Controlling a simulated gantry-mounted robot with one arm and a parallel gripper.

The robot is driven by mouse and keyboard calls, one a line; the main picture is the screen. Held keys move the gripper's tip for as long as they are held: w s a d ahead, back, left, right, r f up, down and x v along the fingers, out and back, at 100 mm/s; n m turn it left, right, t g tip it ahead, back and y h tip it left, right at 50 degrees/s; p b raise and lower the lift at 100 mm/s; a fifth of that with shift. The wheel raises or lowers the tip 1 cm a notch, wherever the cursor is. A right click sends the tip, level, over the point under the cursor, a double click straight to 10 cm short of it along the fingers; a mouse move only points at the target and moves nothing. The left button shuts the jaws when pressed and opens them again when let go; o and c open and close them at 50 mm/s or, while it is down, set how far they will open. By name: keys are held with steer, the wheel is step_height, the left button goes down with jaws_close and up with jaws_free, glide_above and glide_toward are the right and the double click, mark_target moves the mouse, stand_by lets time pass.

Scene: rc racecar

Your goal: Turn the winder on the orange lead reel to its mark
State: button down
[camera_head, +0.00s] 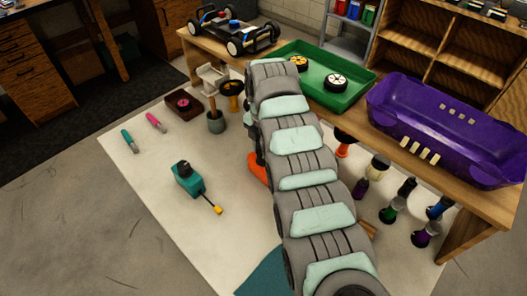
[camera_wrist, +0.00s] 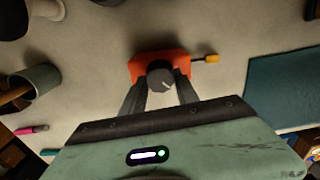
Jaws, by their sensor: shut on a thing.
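The orange lead reel (camera_wrist: 142,66) lies on the pale mat in the wrist view, with a short dark lead ending in a yellow plug (camera_wrist: 211,58) on its right. Its dark round winder (camera_wrist: 160,76) has a pale line on its top, pointing to the lower right. My gripper (camera_wrist: 161,92) is shut on the winder, one finger on each side. In the head view the orange reel (camera_head: 258,168) shows only in part behind my arm. The winder and my fingertips are hidden there. I cannot make out the mark on the reel.
A teal reel (camera_head: 188,180) with a yellow plug stands on the mat (camera_head: 150,210) at left. Pink and teal pens lie behind it. Several spools stand at right, below the bench with the purple car shell (camera_head: 440,120) and green tray (camera_head: 345,98).

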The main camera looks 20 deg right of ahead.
steer(key=shift+f, duration=0.1)
steer(key=shift+m+p, duration=0.5)
steer(key=shift+m, duration=1.2)
steer(key=shift+a+m+p, duration=0.1)
steer(key=shift+m+p, duration=0.25)
steer(key=shift+m, duration=1.35)
steer(key=shift+m+p, duration=0.45)
steer(key=shift+m, duration=1.25)
